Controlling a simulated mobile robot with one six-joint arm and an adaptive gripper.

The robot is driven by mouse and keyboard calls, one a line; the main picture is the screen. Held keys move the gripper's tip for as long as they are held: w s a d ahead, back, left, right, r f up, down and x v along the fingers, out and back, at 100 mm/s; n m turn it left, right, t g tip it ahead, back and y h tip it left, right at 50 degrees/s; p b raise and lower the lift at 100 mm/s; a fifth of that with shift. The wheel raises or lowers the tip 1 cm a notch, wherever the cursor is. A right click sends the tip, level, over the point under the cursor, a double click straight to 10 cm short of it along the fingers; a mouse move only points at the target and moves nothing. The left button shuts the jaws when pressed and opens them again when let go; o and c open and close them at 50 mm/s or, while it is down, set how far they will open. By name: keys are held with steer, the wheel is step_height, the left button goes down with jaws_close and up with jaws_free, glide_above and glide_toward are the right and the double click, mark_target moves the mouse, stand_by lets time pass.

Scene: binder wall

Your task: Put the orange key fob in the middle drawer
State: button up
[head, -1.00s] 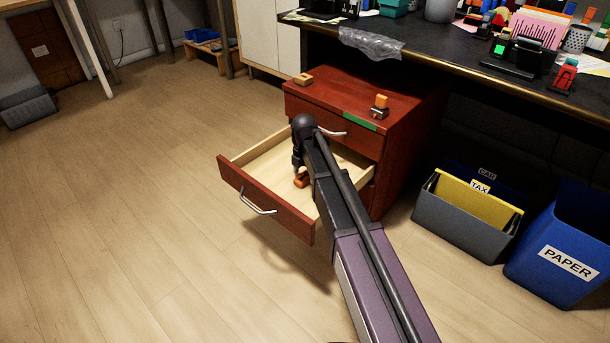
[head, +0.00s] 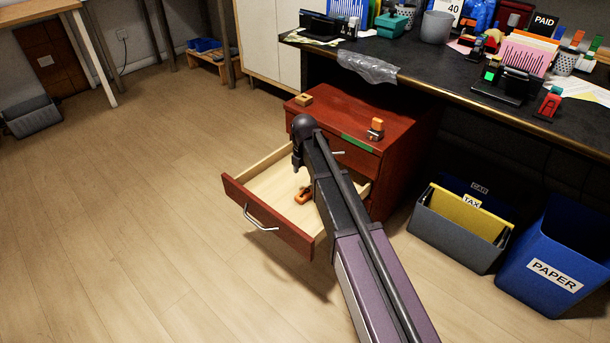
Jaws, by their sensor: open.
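The orange key fob (head: 303,195) lies on the pale wooden floor of the open drawer (head: 262,215), near my arm. The drawer is pulled out from the red-brown cabinet (head: 400,160), below the closed top drawer. My gripper (head: 297,168) points down above the drawer, open, small and dark in the head view. A gap shows between its tips and the fob. My arm hides the right part of the drawer.
A small wooden block (head: 304,100) and an orange-topped stamp (head: 376,128) stand on the cabinet. The black desk (head: 420,75) overhangs behind it. A grey file box (head: 450,240) and a blue paper bin (head: 545,260) stand to the right.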

steer(key=shift+r+p, duration=1.45)
steer(key=shift+r, duration=0.35)
steer(key=s+d+m, duration=2.1)
steer(key=d+m, duration=0.1)
steer(key=m, duration=0.6)
steer(key=shift+d, duration=0.4)
